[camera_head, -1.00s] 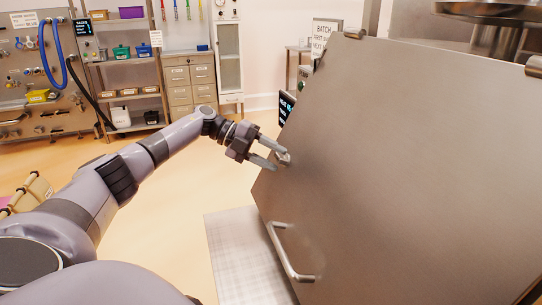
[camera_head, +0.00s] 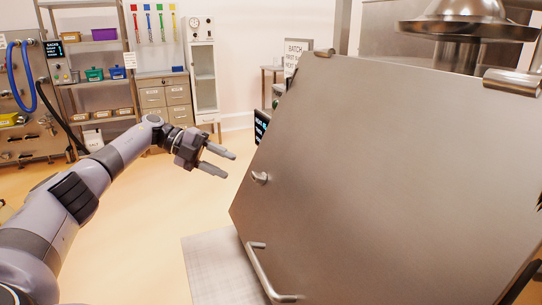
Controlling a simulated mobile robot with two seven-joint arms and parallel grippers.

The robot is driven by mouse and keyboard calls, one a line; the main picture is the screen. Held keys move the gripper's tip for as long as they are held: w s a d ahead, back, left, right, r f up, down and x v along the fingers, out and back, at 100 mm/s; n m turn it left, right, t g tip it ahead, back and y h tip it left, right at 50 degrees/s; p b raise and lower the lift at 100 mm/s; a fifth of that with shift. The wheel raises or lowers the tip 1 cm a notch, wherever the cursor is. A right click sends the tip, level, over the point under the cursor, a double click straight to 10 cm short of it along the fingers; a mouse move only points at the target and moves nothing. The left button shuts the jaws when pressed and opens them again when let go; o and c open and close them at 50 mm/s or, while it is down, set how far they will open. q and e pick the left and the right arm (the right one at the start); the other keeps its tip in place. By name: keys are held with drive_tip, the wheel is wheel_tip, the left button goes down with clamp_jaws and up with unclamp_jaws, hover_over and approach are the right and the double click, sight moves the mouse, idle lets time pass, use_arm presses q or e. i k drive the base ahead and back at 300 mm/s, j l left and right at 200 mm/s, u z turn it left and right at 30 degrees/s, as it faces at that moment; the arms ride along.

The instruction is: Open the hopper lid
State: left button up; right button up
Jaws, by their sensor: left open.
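The hopper lid (camera_head: 390,170) is a large, tilted steel panel that fills the right half of the view. A bar handle (camera_head: 262,272) is fixed near its lower left edge. A small latch knob (camera_head: 261,178) sticks out of its left side above the handle. My left gripper (camera_head: 225,164) is open and empty, in the air just left of the latch knob and apart from it. Nothing grips the bar handle. Whether the lid stands slightly ajar I cannot tell. My right gripper is not in view.
Hinge barrels (camera_head: 512,82) sit along the lid's top edge, with a round steel fitting (camera_head: 467,28) behind. A batch sign (camera_head: 297,52) and a dark display (camera_head: 262,126) stand behind the lid's left edge. A pale floor plate (camera_head: 212,265) lies below. The floor at left is clear.

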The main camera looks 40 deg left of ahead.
sight(387, 183)
drive_tip(key=k+j, duration=0.15)
drive_tip(key=j, duration=0.15)
drive_tip(key=k+j, duration=0.1)
drive_tip(key=j, duration=0.25)
drive_tip(key=k+j, duration=0.15)
drive_tip(key=j, duration=0.15)
drive_tip(key=k+j, duration=0.15)
drive_tip(key=j, duration=0.15)
